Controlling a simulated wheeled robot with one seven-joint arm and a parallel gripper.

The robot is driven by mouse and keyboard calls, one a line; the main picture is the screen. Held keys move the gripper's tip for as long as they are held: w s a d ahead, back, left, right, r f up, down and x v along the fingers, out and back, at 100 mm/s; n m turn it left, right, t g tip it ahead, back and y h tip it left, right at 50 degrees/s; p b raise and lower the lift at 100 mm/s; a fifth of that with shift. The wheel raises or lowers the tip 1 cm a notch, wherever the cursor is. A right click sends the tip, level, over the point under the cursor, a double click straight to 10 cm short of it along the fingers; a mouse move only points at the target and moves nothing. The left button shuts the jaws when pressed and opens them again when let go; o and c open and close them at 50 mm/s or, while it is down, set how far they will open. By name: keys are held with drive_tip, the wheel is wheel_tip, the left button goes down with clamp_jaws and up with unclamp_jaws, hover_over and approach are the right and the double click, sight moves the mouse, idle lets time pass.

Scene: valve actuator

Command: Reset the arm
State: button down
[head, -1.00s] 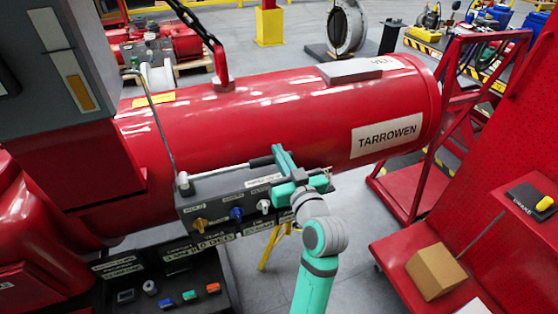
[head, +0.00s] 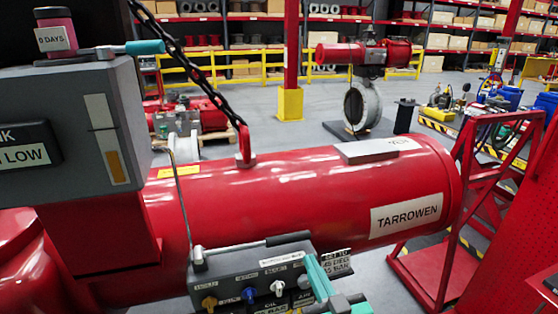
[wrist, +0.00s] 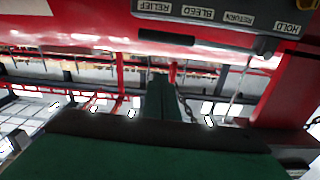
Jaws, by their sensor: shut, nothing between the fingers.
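My gripper (head: 322,282) is teal and shows at the bottom of the head view, in front of the right end of the actuator's grey control panel (head: 228,286). It is shut and empty. Yellow, blue and white knobs sit on the panel front. Most of my arm is below the picture.
The red cylinder (head: 300,195) marked TARROWEN lies behind the panel. A chain (head: 190,65) hangs to its lifting eye. A red cart (head: 450,235) stands at right. Grey floor lies beyond.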

drive_tip(key=s+a+f+m+g+h, duration=0.1)
drive_tip(key=s+f+m+h, duration=0.1)
drive_tip(key=s+f, duration=0.6)
drive_tip(key=s+a+f+m+g+h, duration=0.1)
drive_tip(key=s+a+f+m+h, duration=0.2)
drive_tip(key=f, duration=0.9)
drive_tip(key=s+a+f+n, duration=0.1)
drive_tip(key=s+a+f, duration=0.1)
drive_tip(key=s, duration=1)
drive_tip(key=s+a+f+n+y, duration=0.1)
drive_tip(key=s+a, duration=0.3)
drive_tip(key=s, duration=0.7)
drive_tip(key=shift+s+f+n, duration=0.4)
drive_tip(key=shift+f+n, duration=0.1)
drive_tip(key=shift+f, duration=0.1)
drive_tip(key=shift+d, duration=0.1)
